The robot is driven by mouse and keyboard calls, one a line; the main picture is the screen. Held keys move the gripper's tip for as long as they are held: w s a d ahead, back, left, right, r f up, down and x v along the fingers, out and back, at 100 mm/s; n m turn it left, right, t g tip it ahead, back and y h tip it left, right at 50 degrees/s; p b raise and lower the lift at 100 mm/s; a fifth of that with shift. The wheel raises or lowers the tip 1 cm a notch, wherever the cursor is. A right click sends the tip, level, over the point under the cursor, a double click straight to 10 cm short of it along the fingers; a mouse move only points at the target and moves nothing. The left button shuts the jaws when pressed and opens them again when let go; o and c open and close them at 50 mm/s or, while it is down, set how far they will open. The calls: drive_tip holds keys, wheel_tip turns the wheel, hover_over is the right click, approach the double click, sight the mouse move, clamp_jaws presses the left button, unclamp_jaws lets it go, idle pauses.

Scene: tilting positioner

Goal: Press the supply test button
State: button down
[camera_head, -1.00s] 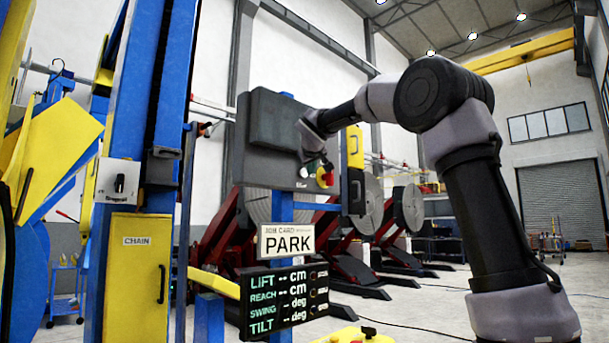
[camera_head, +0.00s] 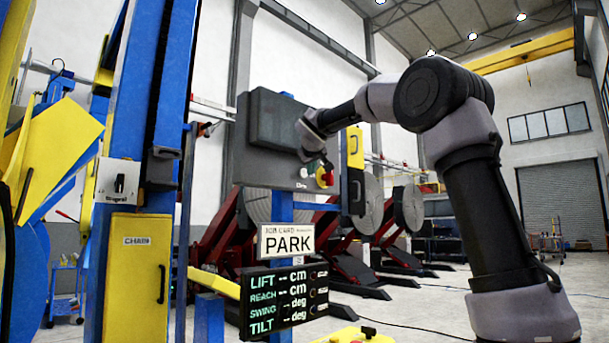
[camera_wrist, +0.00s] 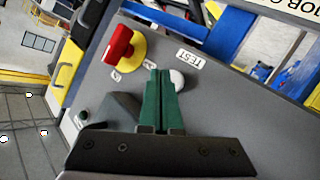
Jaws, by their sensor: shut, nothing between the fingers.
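The grey control box (camera_head: 268,150) stands on a blue post. In the wrist view its panel (camera_wrist: 225,98) carries a round white button (camera_wrist: 178,78) beside a label reading TEST (camera_wrist: 191,58). My gripper (camera_wrist: 163,72) has its two green fingers shut together and empty, with the tips right by the white button and partly covering it. I cannot tell whether they touch it. In the head view my gripper (camera_head: 312,165) is at the box's right side, mostly hidden by my wrist.
A dark knob (camera_wrist: 83,117) is farther left. Below the box are a PARK card (camera_head: 287,241) and a readout display (camera_head: 284,298). A yellow CHAIN cabinet (camera_head: 136,270) stands at left.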

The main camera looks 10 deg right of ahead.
drive_tip(key=shift+w+a, duration=0.1)
drive_tip(key=shift+w+a, duration=0.15)
drive_tip(key=shift+w, duration=0.1)
drive_tip(key=shift+w+a, duration=0.25)
drive_tip(key=shift+w, duration=0.1)
idle(0.8)
drive_tip(key=shift+s, duration=0.1)
drive_tip(key=shift+s+d, duration=0.5)
drive_tip(key=shift+s, duration=0.1)
drive_tip(key=shift+s, duration=0.1)
drive_tip(key=shift+s+d, duration=0.75)
drive_tip(key=shift+s, duration=0.25)
drive_tip(key=shift+s+d, duration=0.75)
drive_tip(key=shift+s, duration=0.2)
